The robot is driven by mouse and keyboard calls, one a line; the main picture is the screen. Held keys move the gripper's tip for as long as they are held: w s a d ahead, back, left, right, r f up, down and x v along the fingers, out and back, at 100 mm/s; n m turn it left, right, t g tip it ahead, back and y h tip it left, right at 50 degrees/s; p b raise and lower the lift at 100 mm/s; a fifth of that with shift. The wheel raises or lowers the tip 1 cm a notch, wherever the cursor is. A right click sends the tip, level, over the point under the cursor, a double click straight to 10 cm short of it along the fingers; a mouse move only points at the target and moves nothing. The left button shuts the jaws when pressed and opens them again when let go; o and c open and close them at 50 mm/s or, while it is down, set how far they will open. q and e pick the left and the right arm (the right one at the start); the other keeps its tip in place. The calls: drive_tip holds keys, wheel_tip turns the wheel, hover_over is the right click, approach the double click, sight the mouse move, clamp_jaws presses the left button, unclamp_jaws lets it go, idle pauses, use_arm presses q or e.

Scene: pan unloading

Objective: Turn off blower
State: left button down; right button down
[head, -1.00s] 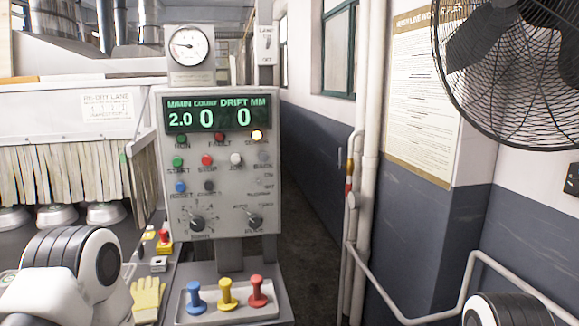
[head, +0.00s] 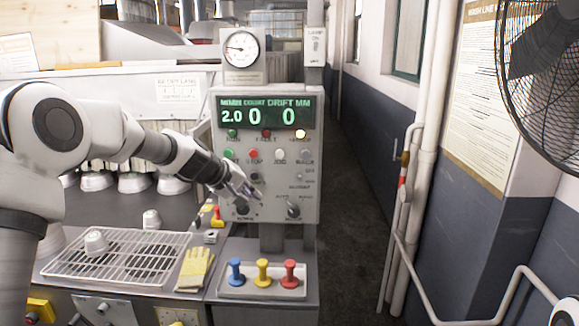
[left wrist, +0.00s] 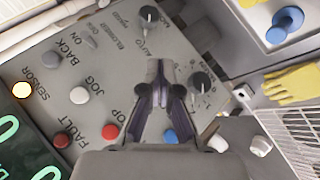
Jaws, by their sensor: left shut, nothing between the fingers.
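The grey control panel (head: 305,215) stands upright in the middle of the head view. Its small grey blower switch (head: 299,177) is at the right side, above the right rotary knob. In the left wrist view the blower switch (left wrist: 103,29) lies at upper left, between the ON marking and the blower label; its setting is too small to tell. My left gripper (head: 256,193) is shut and empty in front of the panel, left of and a little lower than the switch. In the left wrist view the gripper (left wrist: 161,70) points between the two rotary knobs, apart from the switch.
Rotary knobs (head: 293,210) and coloured buttons (head: 253,154) surround the switch. Below are blue, yellow and red pegs (head: 262,272) in a tray, a yellow glove (head: 194,268) and a wire rack (head: 75,262). The aisle right of the panel is free.

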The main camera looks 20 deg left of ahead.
use_arm(q)
drive_tip(key=t+h, duration=0.1)
approach(298, 176)
drive_tip(key=p+x, duration=0.4)
drive_tip(key=x, duration=0.1)
drive_tip(key=shift+w+a+p, duration=0.2)
drive_tip(key=shift+w+p, duration=0.1)
drive_tip(key=shift+p, duration=0.1)
drive_tip(key=shift+d+f, duration=0.3)
drive_tip(key=shift+d, duration=0.15)
drive_tip(key=shift+f, duration=0.1)
